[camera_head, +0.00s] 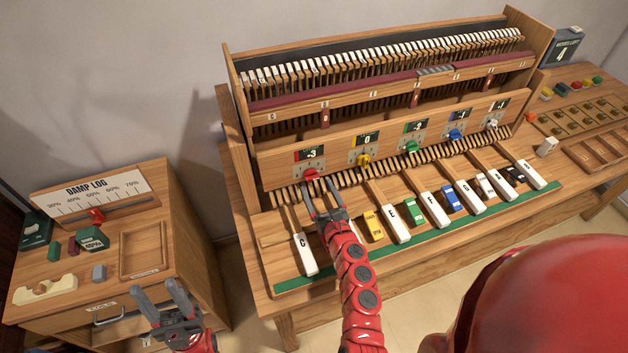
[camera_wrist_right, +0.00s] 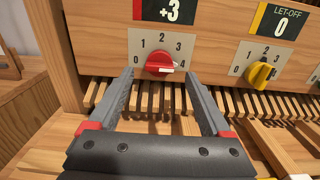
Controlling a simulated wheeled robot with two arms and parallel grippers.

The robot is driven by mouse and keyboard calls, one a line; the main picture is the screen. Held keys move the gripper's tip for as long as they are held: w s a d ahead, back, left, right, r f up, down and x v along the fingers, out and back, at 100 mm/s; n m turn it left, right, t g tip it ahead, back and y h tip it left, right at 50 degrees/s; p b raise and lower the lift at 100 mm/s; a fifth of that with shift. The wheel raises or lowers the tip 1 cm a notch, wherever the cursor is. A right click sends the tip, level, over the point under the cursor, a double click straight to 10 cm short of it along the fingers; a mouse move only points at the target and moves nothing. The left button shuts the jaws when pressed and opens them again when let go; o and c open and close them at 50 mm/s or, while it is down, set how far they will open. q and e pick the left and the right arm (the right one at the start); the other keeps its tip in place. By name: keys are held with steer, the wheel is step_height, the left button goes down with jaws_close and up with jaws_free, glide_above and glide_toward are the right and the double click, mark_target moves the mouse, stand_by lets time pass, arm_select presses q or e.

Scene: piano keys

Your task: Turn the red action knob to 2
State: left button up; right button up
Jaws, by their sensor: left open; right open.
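The red knob (camera_head: 311,174) sits on the front panel of the piano action, leftmost in a row of coloured knobs. In the right wrist view the red knob (camera_wrist_right: 160,62) has a dial marked 0 to 4. Its white mark is at the lower right, toward 4. My right gripper (camera_head: 320,187) is open in front of the red knob. In its wrist view the fingertips (camera_wrist_right: 159,78) lie either side of and just below the knob, apparently not touching. My left gripper (camera_head: 153,287) is open and empty beside the left cabinet.
A yellow knob (camera_wrist_right: 262,73) with its own dial is to the right of the red one. Several keys (camera_head: 304,253) lie below the panel. The left cabinet (camera_head: 110,285) carries a damp log scale and small blocks.

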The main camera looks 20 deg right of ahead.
mark_target(313, 180)
steer(key=shift+w+a, duration=0.15)
steer(key=shift+w, duration=1.7)
jaws_close()
